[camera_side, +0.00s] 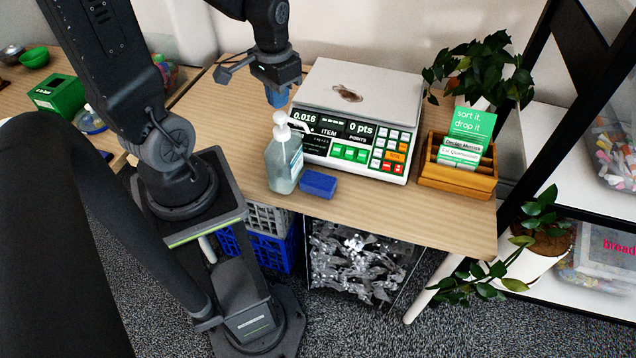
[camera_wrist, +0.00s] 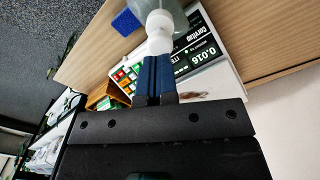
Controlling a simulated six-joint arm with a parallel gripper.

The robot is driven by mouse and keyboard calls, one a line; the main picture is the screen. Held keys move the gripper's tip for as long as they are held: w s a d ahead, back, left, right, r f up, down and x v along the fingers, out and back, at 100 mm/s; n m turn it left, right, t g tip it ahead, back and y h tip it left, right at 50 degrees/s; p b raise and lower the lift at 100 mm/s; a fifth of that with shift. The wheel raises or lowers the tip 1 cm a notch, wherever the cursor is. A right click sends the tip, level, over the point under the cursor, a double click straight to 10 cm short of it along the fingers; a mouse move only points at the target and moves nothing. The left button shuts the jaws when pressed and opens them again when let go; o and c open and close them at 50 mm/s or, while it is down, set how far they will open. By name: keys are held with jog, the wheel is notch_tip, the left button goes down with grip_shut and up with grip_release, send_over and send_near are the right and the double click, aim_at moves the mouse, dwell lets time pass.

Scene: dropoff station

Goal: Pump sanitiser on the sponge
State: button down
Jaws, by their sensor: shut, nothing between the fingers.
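The sanitiser bottle (camera_side: 284,165) is clear with a white pump head (camera_side: 281,122) and stands upright on the wooden table in front of the scale. The blue sponge (camera_side: 318,184) lies flat on the table, just right of the bottle's base. My gripper (camera_side: 278,100) points down above the pump head, very close to it; I cannot tell if they touch. Its blue fingers are together and empty. In the wrist view my gripper (camera_wrist: 159,62) reaches toward the white pump (camera_wrist: 159,28), with the sponge (camera_wrist: 126,22) to its left.
A scale (camera_side: 362,80) with a lit display stands right behind the bottle. A wooden card box (camera_side: 457,178) and a plant (camera_side: 485,70) are to the right. The tabletop (camera_side: 390,205) right of the sponge is clear; its front edge is near.

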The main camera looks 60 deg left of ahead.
dwell(0.4)
notch_tip(320, 180, up, 6)
dwell(0.6)
jog(key=s+d+r+m+t, duration=0.1)
jog(key=d+r+t, duration=0.1)
jog(key=d, duration=0.4)
jog(key=s+d+r+m+t, duration=0.1)
jog(key=d+r+m+t, duration=0.1)
jog(key=d+r, duration=0.3)
jog(key=shift+s+d+t, duration=0.3)
jog(key=shift+d+t, duration=0.5)
jog(key=shift+d, duration=0.05)
